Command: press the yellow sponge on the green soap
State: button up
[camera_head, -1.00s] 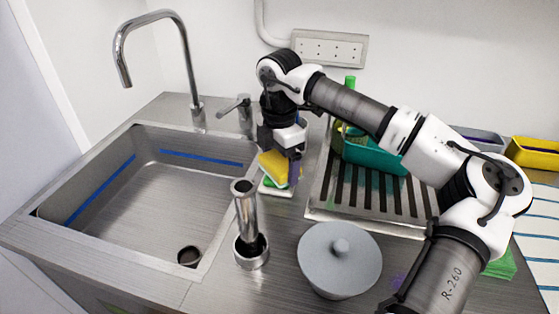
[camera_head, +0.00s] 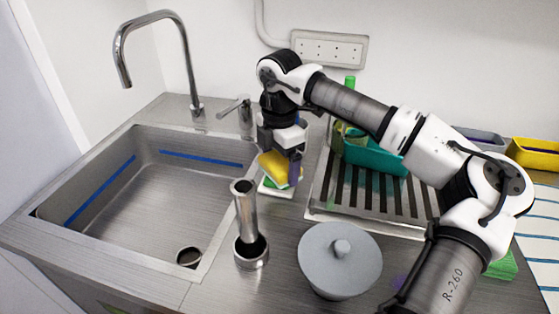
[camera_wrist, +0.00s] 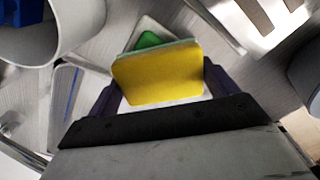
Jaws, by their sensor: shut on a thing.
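The yellow sponge (camera_head: 273,167) is held in my gripper (camera_head: 281,173), over the counter to the right of the sink. In the wrist view the sponge (camera_wrist: 158,78) sits between the two purple fingers of my gripper (camera_wrist: 162,88), its broad yellow face toward the camera and a pale green layer along its far edge. The green soap (camera_wrist: 148,40) shows just beyond that edge, on a white dish (camera_wrist: 180,30). The sponge hides part of the soap, and I cannot tell whether they touch. In the head view the white dish (camera_head: 276,191) shows under the sponge.
A steel cylinder (camera_head: 245,213) stands just in front of the dish. The sink (camera_head: 75,222) is at the left with a tap (camera_head: 190,75). A drying rack (camera_head: 320,205) with a teal container (camera_head: 372,155) is at the right. A grey lidded pot (camera_head: 340,262) stands in front.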

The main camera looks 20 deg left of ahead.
aim_at(279, 161)
jog(key=shift+r+p, duration=1.8)
jog(key=shift+r, duration=1.65)
